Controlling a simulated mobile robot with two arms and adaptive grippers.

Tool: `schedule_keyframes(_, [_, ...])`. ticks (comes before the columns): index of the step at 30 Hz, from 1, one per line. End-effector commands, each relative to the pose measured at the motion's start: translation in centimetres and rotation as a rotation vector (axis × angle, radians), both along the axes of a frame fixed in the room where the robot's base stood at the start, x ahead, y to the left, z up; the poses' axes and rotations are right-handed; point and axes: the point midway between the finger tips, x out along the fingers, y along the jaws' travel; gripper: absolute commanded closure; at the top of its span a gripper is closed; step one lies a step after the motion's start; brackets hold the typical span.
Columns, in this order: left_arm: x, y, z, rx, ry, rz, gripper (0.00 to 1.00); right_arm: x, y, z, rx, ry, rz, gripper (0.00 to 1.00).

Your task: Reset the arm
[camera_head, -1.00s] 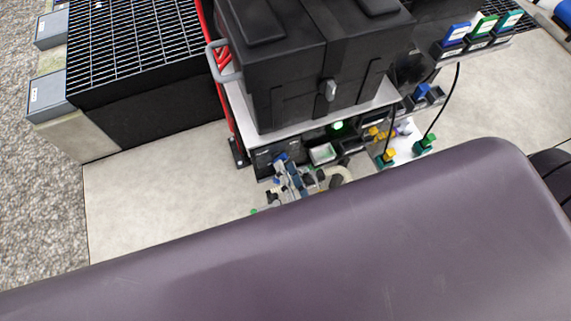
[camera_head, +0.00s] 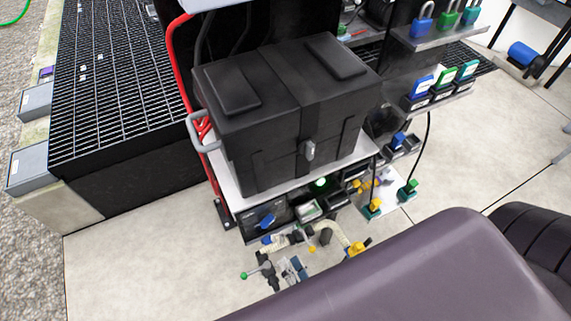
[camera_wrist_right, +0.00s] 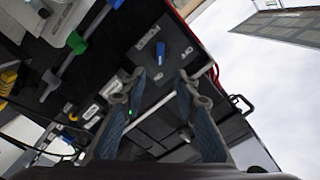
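My right gripper (camera_head: 293,268) shows in the head view just above the edge of my purple arm link, in front of the low equipment on the cart. In the right wrist view the two blue-grey fingers (camera_wrist_right: 161,78) are spread apart with nothing between them. A blue knob (camera_wrist_right: 160,53) on a dark panel shows beyond the fingertips, apart from them. A blue knob on the cart's dark front panel (camera_head: 266,220) shows in the head view, beyond the gripper. My left gripper is not in view. My arm link hides the lower right of the head view.
A black lidded tote (camera_head: 285,120) sits on the cart's white shelf. Pipes with a green-ended handle (camera_head: 245,275) and a yellow part (camera_head: 358,248) are close to the gripper. Padlocks (camera_head: 447,15) stand on a shelf at upper right. Floor at lower left (camera_head: 150,270) is clear.

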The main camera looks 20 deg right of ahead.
Motion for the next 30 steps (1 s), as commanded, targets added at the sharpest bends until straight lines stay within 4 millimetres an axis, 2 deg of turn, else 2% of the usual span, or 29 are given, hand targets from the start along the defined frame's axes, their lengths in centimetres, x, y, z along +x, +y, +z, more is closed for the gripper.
schedule_keyframes(7, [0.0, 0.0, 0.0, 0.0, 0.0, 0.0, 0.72, 0.1, 0.0, -0.3, -0.007, 0.007, 0.005, 0.72])
schedule_keyframes(10, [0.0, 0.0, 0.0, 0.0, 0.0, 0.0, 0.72, 0.2, 0.4, -2.7, -0.055, 0.06, 0.043, 0.72])
schedule_keyframes(11, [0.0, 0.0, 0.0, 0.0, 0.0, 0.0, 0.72, 0.2, 0.6, -3.9, -0.082, 0.09, 0.062, 0.72])
schedule_keyframes(14, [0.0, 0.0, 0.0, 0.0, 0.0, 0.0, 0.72, 0.0, 1.0, -9.9, -0.203, 0.231, 0.153, 0.72])
schedule_keyframes(15, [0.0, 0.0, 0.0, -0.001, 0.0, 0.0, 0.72, -0.4, 0.9, -12.8, -0.261, 0.303, 0.196, 0.72])
schedule_keyframes(17, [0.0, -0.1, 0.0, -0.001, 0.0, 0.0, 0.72, -1.5, 0.5, -17.4, -0.352, 0.421, 0.263, 0.72])
schedule_keyframes(18, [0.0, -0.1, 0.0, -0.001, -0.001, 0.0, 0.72, -2.4, -0.1, -20.2, -0.412, 0.499, 0.306, 0.72])
schedule_keyframes(21, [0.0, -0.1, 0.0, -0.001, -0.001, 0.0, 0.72, -5.5, -2.2, -26.9, -0.551, 0.707, 0.415, 0.72])
schedule_keyframes(24, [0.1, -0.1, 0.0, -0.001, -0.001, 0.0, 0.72, -9.4, -5.0, -32.1, -0.669, 0.915, 0.519, 0.72])
schedule_keyframes(27, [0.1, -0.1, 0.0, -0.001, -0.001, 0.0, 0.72, -13.4, -7.7, -35.4, -0.755, 1.093, 0.607, 0.72])
schedule_keyframes(30, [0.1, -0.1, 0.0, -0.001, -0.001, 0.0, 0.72, -16.4, -9.7, -37.0, -0.805, 1.221, 0.672, 0.72])
